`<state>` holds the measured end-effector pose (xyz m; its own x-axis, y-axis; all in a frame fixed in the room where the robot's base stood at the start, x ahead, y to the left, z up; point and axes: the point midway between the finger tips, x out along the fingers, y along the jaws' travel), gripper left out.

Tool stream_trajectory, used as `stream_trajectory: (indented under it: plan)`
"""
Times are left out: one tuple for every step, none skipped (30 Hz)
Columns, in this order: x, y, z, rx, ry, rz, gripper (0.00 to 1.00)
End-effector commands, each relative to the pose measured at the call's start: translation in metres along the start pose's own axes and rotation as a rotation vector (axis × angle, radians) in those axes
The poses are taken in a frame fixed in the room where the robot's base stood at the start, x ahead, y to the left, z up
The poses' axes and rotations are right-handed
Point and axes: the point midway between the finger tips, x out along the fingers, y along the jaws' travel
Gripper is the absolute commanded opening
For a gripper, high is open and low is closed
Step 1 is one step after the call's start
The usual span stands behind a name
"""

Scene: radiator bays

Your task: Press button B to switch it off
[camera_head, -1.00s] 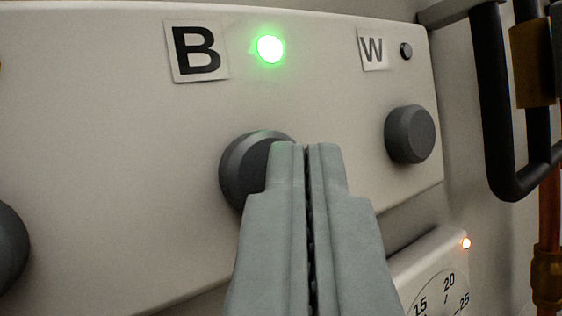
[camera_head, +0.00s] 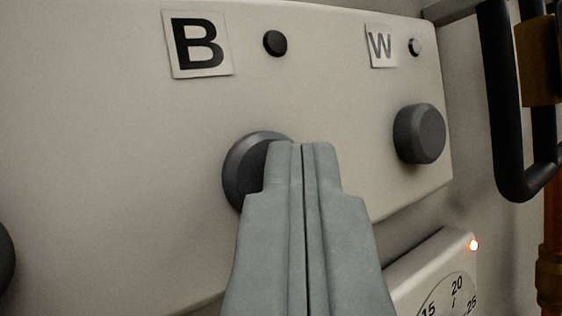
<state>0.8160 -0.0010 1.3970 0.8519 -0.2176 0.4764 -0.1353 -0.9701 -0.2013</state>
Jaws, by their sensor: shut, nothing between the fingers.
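Button B (camera_head: 240,170) is a dark round button on a pale panel, below and a little right of the label B (camera_head: 196,44). The lamp (camera_head: 275,43) beside that label is dark. My gripper (camera_head: 302,146) is shut and empty, its fingertips in front of the right part of button B and hiding that part. I cannot tell whether the tips touch the button.
To the right on the same panel (camera_head: 110,120) are the label W (camera_head: 381,46), a small dark lamp (camera_head: 415,47) and another dark button (camera_head: 419,134). A black handle (camera_head: 507,120) stands at the right edge.

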Motion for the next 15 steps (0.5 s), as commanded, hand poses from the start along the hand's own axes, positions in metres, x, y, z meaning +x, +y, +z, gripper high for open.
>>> stream_trajectory:
  plan:
    - [0.0004, -0.0003, -0.0001, 0.0, 0.0, 0.0, 0.0]
    - [0.0004, -0.0002, -0.0001, 0.0, 0.0, 0.0, 0.0]
    - [0.0004, -0.0002, -0.0001, 0.0, 0.0, 0.0, 0.0]
    - [0.0004, -0.0002, -0.0001, 0.0, 0.0, 0.0, 0.0]
    - [0.0003, -0.0002, 0.0, 0.0, 0.0, 0.0, 0.0]
    - [0.0004, -0.0001, 0.0, 0.0, 0.0, 0.0, 0.0]
    - [0.0004, -0.0001, 0.0001, 0.0, 0.0, 0.0, 0.0]
    - [0.0003, -0.0001, 0.0001, 0.0, 0.0, 0.0, 0.0]
    - [0.0002, 0.0, 0.0, 0.0, 0.0, 0.0, 0.0]
    - [0.0, 0.0002, 0.0, 0.0, 0.0, 0.0, 0.0]
    - [-0.0004, 0.0005, -0.0003, 0.0, 0.0, 0.0, 0.0]
    - [-0.0011, 0.001, -0.0006, 0.0, 0.0, 0.0, 0.0]
    - [-0.0018, 0.0015, -0.0009, 0.0, 0.0, 0.0, 0.0]
    - [-0.0026, 0.0021, -0.0012, 0.0, -0.001, 0.0, 0.0]
    - [-0.0036, 0.0029, -0.0016, 0.0, -0.001, 0.0, 0.0]
